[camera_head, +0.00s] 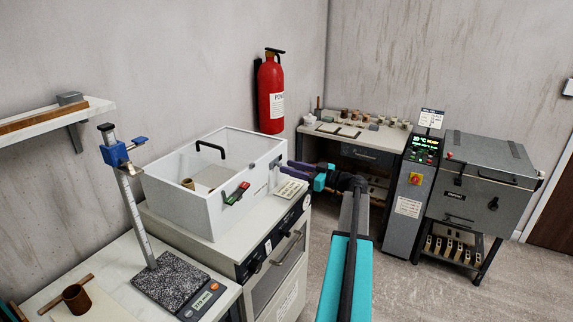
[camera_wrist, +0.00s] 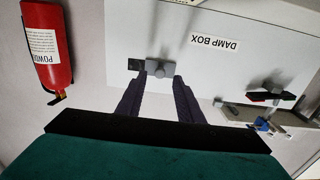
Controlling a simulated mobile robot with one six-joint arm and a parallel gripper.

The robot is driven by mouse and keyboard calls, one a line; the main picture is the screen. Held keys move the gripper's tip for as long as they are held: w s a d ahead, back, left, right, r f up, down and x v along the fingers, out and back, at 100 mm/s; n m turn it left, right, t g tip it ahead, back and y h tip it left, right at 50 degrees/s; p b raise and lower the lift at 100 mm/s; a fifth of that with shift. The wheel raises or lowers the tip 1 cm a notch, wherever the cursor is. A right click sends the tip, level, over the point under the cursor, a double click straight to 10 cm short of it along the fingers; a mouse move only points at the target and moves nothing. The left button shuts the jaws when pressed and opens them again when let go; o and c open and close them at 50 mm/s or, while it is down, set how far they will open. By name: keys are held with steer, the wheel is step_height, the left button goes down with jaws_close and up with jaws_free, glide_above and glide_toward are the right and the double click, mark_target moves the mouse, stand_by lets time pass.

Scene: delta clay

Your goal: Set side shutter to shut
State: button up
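The white damp box (camera_head: 180,205) stands on the bench with its lid raised or see-through; its labelled side wall (camera_wrist: 215,70) fills much of the wrist view, upside down. On that wall is a small grey knob or slider block (camera_wrist: 163,68), with a dark slot (camera_wrist: 134,65) beside it, which looks like the side shutter. My gripper (camera_wrist: 161,80) points at the wall with its two dark fingers apart, one on either side of the knob; whether they touch it I cannot tell. In the head view my gripper (camera_head: 292,165) is at the box's right side, which is largely hidden.
A red fire extinguisher (camera_head: 271,95) hangs on the wall behind. A red-and-green front latch (camera_head: 237,193) sits on the box's front. A small card (camera_head: 291,189) lies on the bench by my gripper. A grey kiln (camera_head: 480,190) and a control post (camera_head: 413,190) stand right.

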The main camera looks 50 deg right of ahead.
mark_target(277, 164)
steer(key=shift+x, duration=1.2)
jaws_close()
